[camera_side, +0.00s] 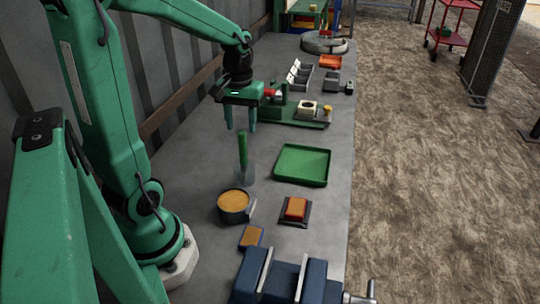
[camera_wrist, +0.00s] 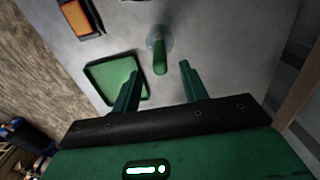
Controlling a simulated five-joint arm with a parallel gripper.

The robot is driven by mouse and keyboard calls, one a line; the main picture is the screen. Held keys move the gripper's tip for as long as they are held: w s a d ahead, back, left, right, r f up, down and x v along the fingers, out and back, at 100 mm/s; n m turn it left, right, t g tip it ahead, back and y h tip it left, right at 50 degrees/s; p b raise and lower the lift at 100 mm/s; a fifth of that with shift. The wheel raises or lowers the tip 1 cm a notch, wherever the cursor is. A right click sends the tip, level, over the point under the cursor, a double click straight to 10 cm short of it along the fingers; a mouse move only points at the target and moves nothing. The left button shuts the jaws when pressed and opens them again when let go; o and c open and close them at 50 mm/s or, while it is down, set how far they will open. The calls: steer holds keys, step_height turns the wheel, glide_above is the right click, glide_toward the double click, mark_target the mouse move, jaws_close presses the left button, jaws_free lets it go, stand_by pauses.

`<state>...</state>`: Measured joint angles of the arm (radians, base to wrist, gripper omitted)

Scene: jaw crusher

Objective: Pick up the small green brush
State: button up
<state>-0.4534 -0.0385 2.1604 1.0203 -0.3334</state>
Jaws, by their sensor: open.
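The small green brush (camera_side: 243,150) stands upright in a clear holder (camera_side: 244,174) on the bench, left of the green tray. In the wrist view the brush (camera_wrist: 160,55) shows ahead of and between my two fingers, with its handle pointing toward the camera. My gripper (camera_side: 241,126) is open and empty, above and slightly behind the brush in the side view. It also shows in the wrist view (camera_wrist: 160,72). The fingers and the brush appear apart. The lower end of the brush inside the holder is hard to make out.
A green tray (camera_side: 303,184) lies right of the brush. A round tin of orange grit (camera_side: 233,219), an orange block on a dark base (camera_side: 295,209) and a blue vise (camera_side: 283,282) stand nearer. A green machine (camera_side: 300,118) stands behind. The wall borders the left.

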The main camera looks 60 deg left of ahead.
mark_target(242, 131)
steer(key=shift+f, duration=0.5)
steer(key=shift+w+f, duration=0.1)
steer(key=shift+f, duration=2.5)
jaws_close()
